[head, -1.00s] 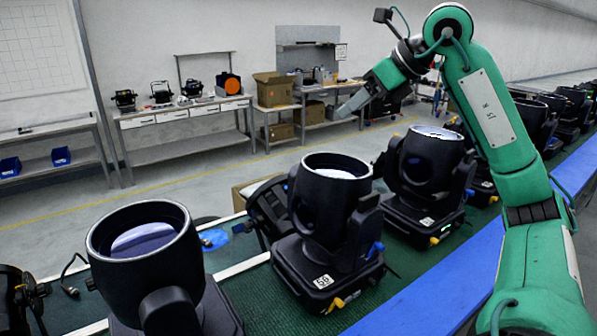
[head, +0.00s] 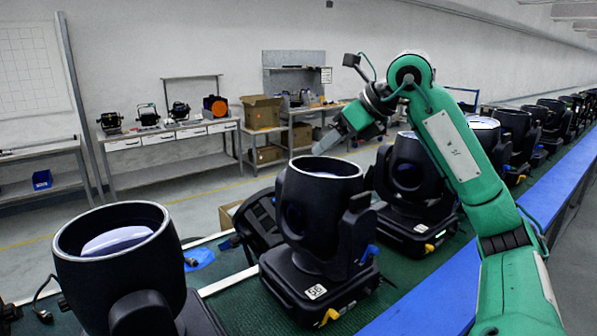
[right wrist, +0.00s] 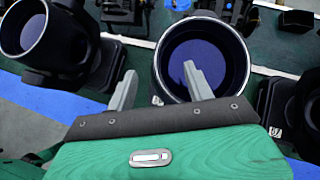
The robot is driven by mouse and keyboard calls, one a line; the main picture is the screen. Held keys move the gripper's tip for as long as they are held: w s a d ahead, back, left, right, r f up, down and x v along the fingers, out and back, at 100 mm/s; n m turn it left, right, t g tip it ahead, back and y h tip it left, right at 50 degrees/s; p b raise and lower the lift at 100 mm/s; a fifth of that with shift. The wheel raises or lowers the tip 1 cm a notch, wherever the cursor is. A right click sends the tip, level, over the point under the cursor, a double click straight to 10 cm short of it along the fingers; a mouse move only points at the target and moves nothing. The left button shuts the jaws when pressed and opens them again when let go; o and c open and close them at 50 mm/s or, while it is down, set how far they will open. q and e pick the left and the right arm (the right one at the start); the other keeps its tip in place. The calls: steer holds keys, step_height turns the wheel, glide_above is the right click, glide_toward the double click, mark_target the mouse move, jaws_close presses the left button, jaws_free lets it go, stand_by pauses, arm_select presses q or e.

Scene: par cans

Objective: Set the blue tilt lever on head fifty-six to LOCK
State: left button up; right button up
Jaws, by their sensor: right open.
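Head fifty-six (head: 318,230) is a black moving-head lamp with its barrel pointing up, standing on the green bench. Its base carries a white label (head: 316,292) reading 56. A blue lever (head: 371,252) shows on the right side of its yoke, and a yellow lever (head: 329,316) sits low on the base. My right gripper (head: 324,146) is above and behind the top of this lamp, apart from the blue lever. In the right wrist view the gripper (right wrist: 158,88) is open and empty, with its fingers over a lamp's round lens (right wrist: 206,62). My left gripper is out of view.
Another lamp (head: 120,270) stands close at the left, and one (head: 412,190) with its own blue lever stands behind on the right. More lamps line the bench (head: 240,300) into the distance. A blue strip (head: 430,300) runs along the bench's right edge.

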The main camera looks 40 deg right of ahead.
steer(key=p+x, duration=0.2)
steer(key=x, duration=0.9)
